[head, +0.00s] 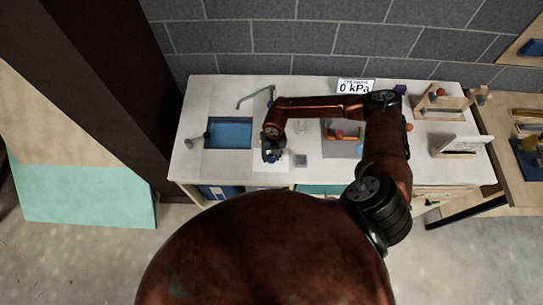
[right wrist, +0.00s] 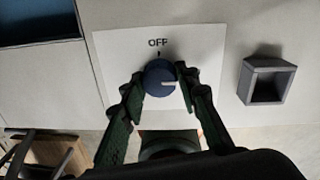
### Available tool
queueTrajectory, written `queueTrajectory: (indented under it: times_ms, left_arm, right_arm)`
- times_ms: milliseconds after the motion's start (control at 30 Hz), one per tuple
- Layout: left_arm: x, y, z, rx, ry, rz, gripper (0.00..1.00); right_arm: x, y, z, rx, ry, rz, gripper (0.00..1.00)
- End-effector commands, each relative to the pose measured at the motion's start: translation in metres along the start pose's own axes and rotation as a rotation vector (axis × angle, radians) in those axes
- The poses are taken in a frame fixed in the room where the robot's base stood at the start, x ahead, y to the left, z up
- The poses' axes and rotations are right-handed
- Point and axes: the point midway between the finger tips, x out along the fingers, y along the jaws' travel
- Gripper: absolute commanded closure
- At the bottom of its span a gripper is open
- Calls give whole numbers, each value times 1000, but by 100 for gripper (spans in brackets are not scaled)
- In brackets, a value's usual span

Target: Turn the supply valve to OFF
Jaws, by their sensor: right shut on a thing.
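The supply valve is a round dark blue knob (right wrist: 159,78) with a pale pointer line, on a white plate (right wrist: 112,55) marked "OFF" above a small black tick. In the right wrist view the pointer line points to the right, away from the OFF tick. My right gripper (right wrist: 157,88) has its fingers on either side of the knob and is shut on it. In the head view my right gripper (head: 272,154) is over the white plate (head: 270,166) near the counter's front edge, and the knob is mostly hidden there. My left gripper is not in view.
A blue sink (head: 229,133) with a faucet (head: 255,97) lies left of the plate. A small grey square holder (right wrist: 267,80) stands to its right. A gauge display (head: 355,86) reads 0 kPa. Wooden stands (head: 440,105) and a white panel (head: 462,145) occupy the counter's right side.

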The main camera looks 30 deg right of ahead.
Motion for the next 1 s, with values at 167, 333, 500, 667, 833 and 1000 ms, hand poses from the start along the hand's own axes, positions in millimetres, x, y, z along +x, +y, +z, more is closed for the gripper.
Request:
queueTrajectory:
  times_ms: [167,333,500,667,833,1000]
  left_arm:
    - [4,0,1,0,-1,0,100]
    - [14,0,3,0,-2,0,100]
    - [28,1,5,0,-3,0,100]
    - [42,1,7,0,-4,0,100]
    - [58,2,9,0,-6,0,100]
    - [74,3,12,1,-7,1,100]
  right_arm:
    - [1,-1,0,-35,2,-1,95]
    - [2,-1,1,-120,5,-1,95]
    - [3,-1,2,-257,11,-1,95]
    - [4,-1,1,-408,20,-1,95]
    - [3,0,2,-570,26,-1,95]
    - [4,0,2,-731,35,-2,95]
